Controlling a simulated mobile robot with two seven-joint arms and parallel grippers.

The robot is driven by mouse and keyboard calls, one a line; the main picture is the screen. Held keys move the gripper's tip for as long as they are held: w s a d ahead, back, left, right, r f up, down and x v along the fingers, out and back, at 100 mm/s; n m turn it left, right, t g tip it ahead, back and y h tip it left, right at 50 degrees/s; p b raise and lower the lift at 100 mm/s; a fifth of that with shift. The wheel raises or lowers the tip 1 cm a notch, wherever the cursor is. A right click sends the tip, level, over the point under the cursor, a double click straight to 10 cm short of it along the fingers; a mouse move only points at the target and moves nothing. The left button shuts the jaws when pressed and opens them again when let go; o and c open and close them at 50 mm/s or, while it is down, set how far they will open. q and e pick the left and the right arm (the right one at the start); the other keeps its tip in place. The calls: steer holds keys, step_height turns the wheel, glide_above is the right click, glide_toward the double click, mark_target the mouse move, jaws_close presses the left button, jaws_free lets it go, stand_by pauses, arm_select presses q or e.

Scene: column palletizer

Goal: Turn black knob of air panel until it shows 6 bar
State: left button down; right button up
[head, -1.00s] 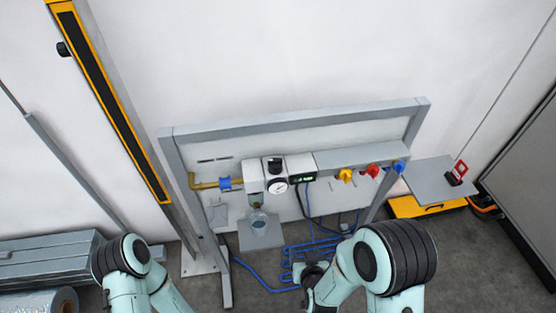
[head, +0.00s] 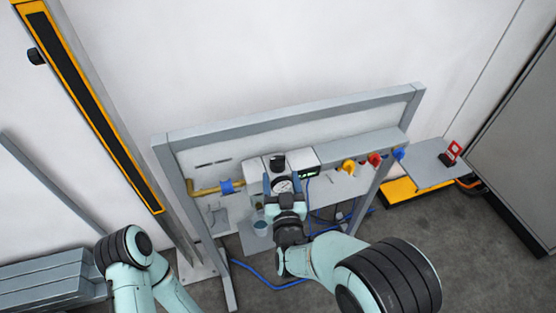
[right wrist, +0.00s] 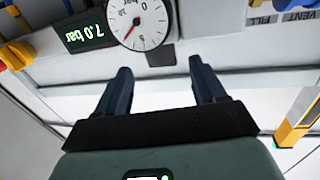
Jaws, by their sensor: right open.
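The black knob (head: 278,162) sits on top of the regulator of the air panel, above its round white gauge (head: 283,185). There the gauge (right wrist: 140,20) and the digital display (right wrist: 85,30) appear upside down; the display reads 7.0 bar. My right gripper (head: 283,180) is open and empty in front of the gauge, just below the knob. Its two dark fingers (right wrist: 160,65) are spread apart with nothing between them. My left gripper is out of view; only part of my left arm shows at lower left.
A yellow (head: 348,166), a red (head: 375,159) and a blue handle (head: 398,153) sit right of the display. A brass pipe with a blue valve (head: 227,186) is at left. The grey frame's top bar (head: 290,118) runs above the regulator. Blue hose (head: 255,275) lies on the floor.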

mark_target(279, 168)
steer(key=w, duration=0.4)
steer(key=w+p, duration=0.1)
steer(key=w, duration=0.1)
steer(key=shift+w+a, duration=0.35)
steer(key=shift+w, duration=0.05)
steer(key=c, duration=0.9)
